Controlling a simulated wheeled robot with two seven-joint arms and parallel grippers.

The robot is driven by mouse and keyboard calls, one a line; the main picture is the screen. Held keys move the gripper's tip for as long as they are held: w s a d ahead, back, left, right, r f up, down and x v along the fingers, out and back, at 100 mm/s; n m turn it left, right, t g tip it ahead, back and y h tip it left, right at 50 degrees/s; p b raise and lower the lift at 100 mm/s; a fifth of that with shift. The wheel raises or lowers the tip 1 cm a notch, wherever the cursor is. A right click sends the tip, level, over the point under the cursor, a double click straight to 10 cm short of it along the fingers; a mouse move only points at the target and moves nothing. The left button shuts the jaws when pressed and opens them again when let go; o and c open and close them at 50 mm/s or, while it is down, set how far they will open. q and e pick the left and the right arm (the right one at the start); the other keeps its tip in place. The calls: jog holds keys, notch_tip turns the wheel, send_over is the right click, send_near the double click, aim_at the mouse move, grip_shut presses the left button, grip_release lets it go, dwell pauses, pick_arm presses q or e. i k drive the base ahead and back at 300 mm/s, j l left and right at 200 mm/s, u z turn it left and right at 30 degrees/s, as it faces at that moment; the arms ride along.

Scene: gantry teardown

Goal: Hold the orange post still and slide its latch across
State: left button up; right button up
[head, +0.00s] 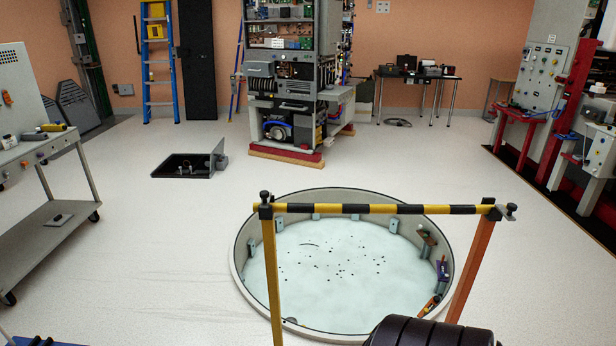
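A dark bracket with a knob, perhaps a latch (265,204), sits on top of the left post. A similar dark bracket (489,210) with a grey plate sits on the right post. I cannot tell the state of either bracket. The lower ends of both posts are out of view or hidden. Neither of my grippers is in view.
The round pit (238,262) has a pale floor with scattered dark bits and small fittings along its wall. A grey cart (50,222) stands at the left. An open floor hatch (185,165) and a tall equipment rack (292,70) are farther back. Floor between is clear.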

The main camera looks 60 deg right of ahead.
aim_at(507, 213)
jog(key=k+l+u, duration=0.25)
jog(key=l, duration=0.4)
jog(key=k+l+u, duration=0.2)
jog(key=l, duration=0.4)
jog(key=k+l+u, duration=0.25)
jog(key=l, duration=0.3)
jog(key=k+l+u, duration=0.25)
jog(key=k+l, duration=0.2)
